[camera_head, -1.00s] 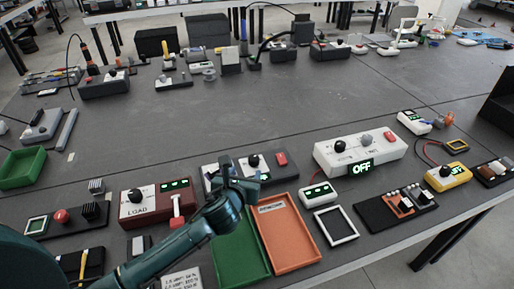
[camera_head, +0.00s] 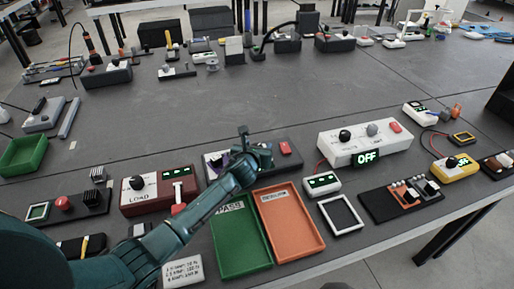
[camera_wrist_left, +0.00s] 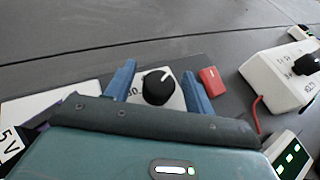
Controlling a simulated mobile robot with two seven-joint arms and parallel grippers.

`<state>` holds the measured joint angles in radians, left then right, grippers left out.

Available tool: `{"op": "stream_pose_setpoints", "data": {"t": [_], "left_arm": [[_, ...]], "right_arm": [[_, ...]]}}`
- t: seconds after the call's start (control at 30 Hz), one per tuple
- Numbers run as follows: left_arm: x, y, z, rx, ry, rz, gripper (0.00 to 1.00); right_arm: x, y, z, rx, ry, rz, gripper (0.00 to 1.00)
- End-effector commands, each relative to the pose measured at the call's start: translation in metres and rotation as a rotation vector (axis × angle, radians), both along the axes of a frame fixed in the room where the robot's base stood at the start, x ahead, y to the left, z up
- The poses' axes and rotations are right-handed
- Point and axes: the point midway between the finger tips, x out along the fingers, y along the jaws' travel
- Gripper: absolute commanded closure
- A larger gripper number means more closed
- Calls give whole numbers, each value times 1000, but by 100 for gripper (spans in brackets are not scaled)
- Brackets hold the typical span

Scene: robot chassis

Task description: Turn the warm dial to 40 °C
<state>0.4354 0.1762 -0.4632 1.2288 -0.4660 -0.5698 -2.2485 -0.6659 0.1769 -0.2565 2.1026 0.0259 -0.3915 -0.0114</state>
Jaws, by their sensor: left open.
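A black dial knob (camera_wrist_left: 158,87) with a white pointer mark sits on a white plate on a dark grey box (camera_head: 292,160). Part of a number, seemingly "30", shows left of the knob; most of the scale is hidden. A red button (camera_wrist_left: 210,80) is to the right of the knob; it also shows in the head view (camera_head: 286,148). My left gripper (camera_head: 254,152) is over the box and hides the knob in the head view. In the wrist view its blue fingers (camera_wrist_left: 158,84) are open, one on each side of the knob. Contact cannot be told.
A white unit (camera_head: 365,142) reading OFF stands to the right. A red LOAD box (camera_head: 157,190) is to the left. Green (camera_head: 240,243) and orange (camera_head: 290,228) trays lie in front.

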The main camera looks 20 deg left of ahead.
Motion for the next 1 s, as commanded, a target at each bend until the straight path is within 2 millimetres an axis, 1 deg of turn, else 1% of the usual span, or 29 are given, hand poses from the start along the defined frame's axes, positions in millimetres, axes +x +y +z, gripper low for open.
{"op": "stream_pose_setpoints", "data": {"t": [0.23, 0.77, 1.0], "left_arm": [[0, 0, 0, 0, -1, 0, 47], [0, 0, 0, 0, -1, 0, 90], [0, 0, 0, -1, -1, 18, 91]], "right_arm": [[0, 0, 0, -1, 1, 3, 64], [-1, 0, -2, -1, 5, 3, 64], [-2, 0, -3, -2, 7, 2, 64]]}}
